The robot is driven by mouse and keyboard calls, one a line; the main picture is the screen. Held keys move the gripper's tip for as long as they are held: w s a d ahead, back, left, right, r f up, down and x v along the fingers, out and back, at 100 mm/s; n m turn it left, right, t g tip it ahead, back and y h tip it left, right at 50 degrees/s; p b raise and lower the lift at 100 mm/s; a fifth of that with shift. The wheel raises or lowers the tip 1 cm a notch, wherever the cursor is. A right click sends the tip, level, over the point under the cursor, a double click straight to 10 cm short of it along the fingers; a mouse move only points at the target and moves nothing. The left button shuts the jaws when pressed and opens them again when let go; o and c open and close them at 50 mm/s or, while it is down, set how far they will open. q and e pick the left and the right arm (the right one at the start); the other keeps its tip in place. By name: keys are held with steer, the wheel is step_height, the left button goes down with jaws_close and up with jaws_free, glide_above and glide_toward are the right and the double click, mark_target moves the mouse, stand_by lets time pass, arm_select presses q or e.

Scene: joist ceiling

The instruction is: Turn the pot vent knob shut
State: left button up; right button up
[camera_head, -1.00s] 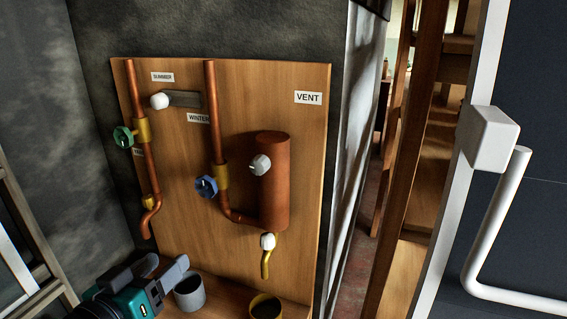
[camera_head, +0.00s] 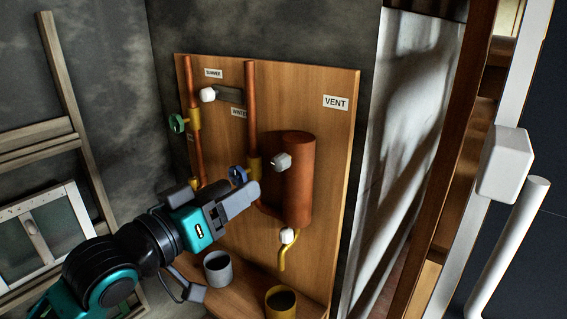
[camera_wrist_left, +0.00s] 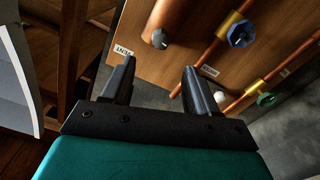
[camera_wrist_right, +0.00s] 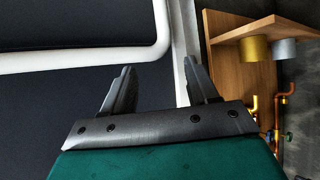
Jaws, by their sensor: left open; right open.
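The copper pot (camera_head: 299,185) is fixed upright on a wooden board, with a pale knob (camera_head: 282,161) on its upper front. The knob (camera_wrist_left: 160,39) also shows in the left wrist view, beyond the fingertips and apart from them. A second white knob (camera_head: 287,236) sits below the pot on a yellow spout. My left gripper (camera_head: 248,194) is in front of the board, left of and below the pot's knob. In the left wrist view its fingers (camera_wrist_left: 160,72) are apart with nothing between them. My right gripper (camera_wrist_right: 157,85) is open and empty, seen only in its wrist view.
A VENT label (camera_head: 335,102) is at the board's upper right. A blue valve wheel (camera_head: 237,176) is close behind my left fingers. A green wheel (camera_head: 177,123) and a white lever knob (camera_head: 207,95) are further left. Grey (camera_head: 218,269) and yellow (camera_head: 281,302) cups stand below.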

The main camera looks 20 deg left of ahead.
mark_target(276, 165)
arm_select(q)
steer(key=x, duration=1.2)
steer(key=shift+w+f, duration=0.1)
steer(key=c, duration=1)
